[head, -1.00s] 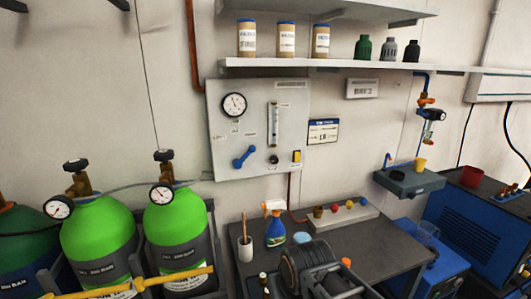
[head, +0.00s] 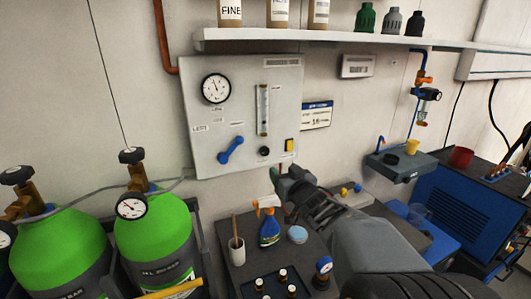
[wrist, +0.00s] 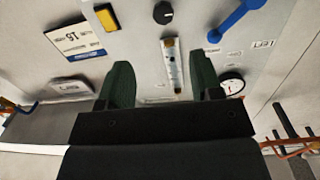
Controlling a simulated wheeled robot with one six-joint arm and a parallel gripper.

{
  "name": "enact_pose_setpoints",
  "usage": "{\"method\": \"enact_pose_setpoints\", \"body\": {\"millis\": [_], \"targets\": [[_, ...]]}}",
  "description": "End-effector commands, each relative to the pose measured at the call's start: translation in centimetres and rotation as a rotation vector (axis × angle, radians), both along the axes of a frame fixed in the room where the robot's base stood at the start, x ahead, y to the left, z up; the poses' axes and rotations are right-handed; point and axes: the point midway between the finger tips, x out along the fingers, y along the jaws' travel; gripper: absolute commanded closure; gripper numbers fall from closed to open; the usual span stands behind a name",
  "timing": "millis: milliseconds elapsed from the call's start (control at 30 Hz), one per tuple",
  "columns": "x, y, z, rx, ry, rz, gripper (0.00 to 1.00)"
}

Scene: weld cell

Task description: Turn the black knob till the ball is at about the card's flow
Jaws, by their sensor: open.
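The black knob (head: 264,151) sits low on the grey wall panel (head: 205,160), under the clear flow tube (head: 263,110). In the wrist view the scene is turned over, with the knob (wrist: 163,12) at the top and the flow tube (wrist: 171,62) below it. The ball is too small to make out in the tube. My gripper (head: 280,172) is open and empty, in front of the panel's lower right, apart from the knob. Its two dark green fingers (wrist: 162,72) show in the wrist view.
A blue lever (head: 231,149) is left of the knob and a yellow switch (head: 289,145) is right of it. A round gauge (head: 216,88) is above. A spray bottle (head: 269,225) and cup (head: 236,252) stand on the bench below. Green cylinders (head: 150,235) stand left.

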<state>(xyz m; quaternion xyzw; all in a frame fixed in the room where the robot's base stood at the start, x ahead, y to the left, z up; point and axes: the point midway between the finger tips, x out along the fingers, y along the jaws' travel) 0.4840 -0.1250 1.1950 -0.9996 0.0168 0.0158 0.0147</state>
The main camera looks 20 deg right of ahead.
Motion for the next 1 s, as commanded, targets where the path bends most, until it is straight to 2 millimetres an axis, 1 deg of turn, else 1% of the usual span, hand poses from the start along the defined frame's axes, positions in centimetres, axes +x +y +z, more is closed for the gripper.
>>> {"method": "enact_pose_setpoints", "body": {"millis": [167, 267, 500, 700, 833, 1000], "targets": [[1.4, -0.1, 0.3, 0.008, -0.03, 0.031, 0.41], [3.1, 0.0, 0.3, 0.007, -0.031, 0.034, 0.41], [7.8, 0.0, 0.4, 0.007, -0.031, 0.032, 0.41], [11.0, -0.1, 0.4, 0.007, -0.031, 0.03, 0.41], [12.5, -0.1, 0.4, 0.005, -0.031, 0.03, 0.41], [13.6, -0.1, 0.4, 0.006, -0.032, 0.029, 0.41]]}}
